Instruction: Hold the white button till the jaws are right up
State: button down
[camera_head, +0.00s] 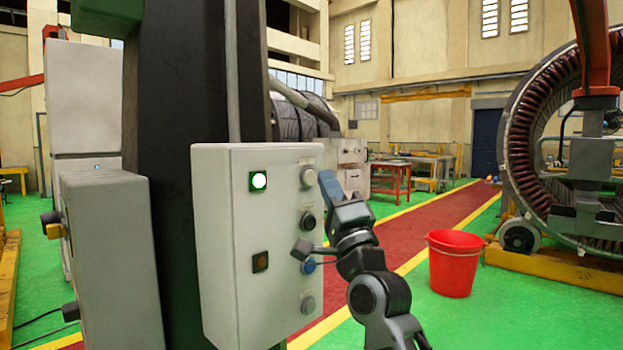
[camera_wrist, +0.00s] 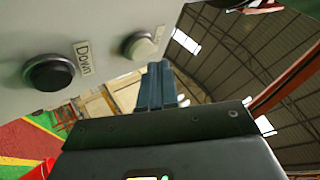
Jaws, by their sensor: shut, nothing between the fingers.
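The white button (camera_head: 308,174) is the top one on the right-hand face of a pale control box (camera_head: 255,315). It also shows in the wrist view (camera_wrist: 138,46), with a label beside it that I cannot read fully. My gripper (camera_head: 326,178) is shut and empty, its bluish fingertips right by the white button. In the wrist view the fingertips (camera_wrist: 157,68) are at the button's lower right; I cannot tell whether they touch it. Below the white button is a black button (camera_head: 308,222), labelled "Down" in the wrist view (camera_wrist: 48,72). I cannot make out the jaws for certain.
A blue button (camera_head: 308,266) and a grey button (camera_head: 308,304) sit lower. A red bucket (camera_head: 453,264) stands right of my arm. A large stator ring (camera_head: 535,140) stands at the right.

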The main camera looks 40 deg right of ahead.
jog(key=shift+w, duration=0.15)
dwell(0.4)
jog(key=shift+w, duration=0.25)
jog(key=shift+w, duration=0.4)
dwell(2.1)
jog(key=shift+s, duration=0.15)
dwell(4.2)
jog(key=shift+s, duration=0.65)
